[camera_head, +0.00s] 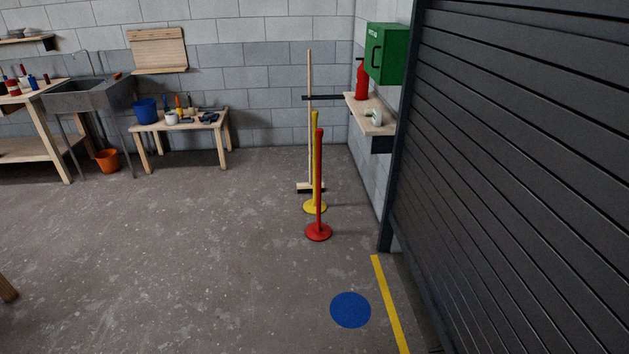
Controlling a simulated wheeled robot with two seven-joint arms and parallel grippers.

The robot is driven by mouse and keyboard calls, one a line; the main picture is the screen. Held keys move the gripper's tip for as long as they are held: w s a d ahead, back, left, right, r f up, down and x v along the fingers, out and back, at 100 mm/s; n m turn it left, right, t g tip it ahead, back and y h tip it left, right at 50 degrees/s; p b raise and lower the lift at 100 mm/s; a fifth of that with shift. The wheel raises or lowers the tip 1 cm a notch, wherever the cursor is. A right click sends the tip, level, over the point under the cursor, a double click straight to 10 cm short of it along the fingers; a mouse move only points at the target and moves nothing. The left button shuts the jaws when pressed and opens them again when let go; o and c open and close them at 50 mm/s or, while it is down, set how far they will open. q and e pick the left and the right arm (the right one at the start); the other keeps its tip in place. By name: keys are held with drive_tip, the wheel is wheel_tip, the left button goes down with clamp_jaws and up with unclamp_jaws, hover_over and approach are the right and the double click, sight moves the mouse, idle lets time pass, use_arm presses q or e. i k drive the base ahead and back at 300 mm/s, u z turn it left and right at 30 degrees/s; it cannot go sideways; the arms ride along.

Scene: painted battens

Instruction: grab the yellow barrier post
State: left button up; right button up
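The yellow barrier post (315,207) stands upright on its round yellow base on the concrete floor, near the corner at the back right. A red barrier post (319,190) stands in front of it and hides part of its pole. The yellow top and a strip of the yellow pole show just left of the red one. Neither of my grippers is in view.
A wooden broom (309,120) leans upright behind the posts. A wall shelf (371,113) with a red extinguisher (361,80) juts out at right, beside the dark shutter (520,170). A low bench (190,123) stands at back left. The middle floor is clear around a blue disc (350,310).

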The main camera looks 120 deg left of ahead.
sight(309, 206)
drive_tip(key=u, duration=4.15)
drive_tip(key=k, duration=0.65)
drive_tip(key=u, duration=0.45)
drive_tip(key=i, duration=1.4)
drive_tip(key=u, duration=0.6)
drive_tip(key=i, duration=4.45)
drive_tip(key=z, duration=1.25)
drive_tip(key=i, duration=1.2)
drive_tip(key=z, duration=1.25)
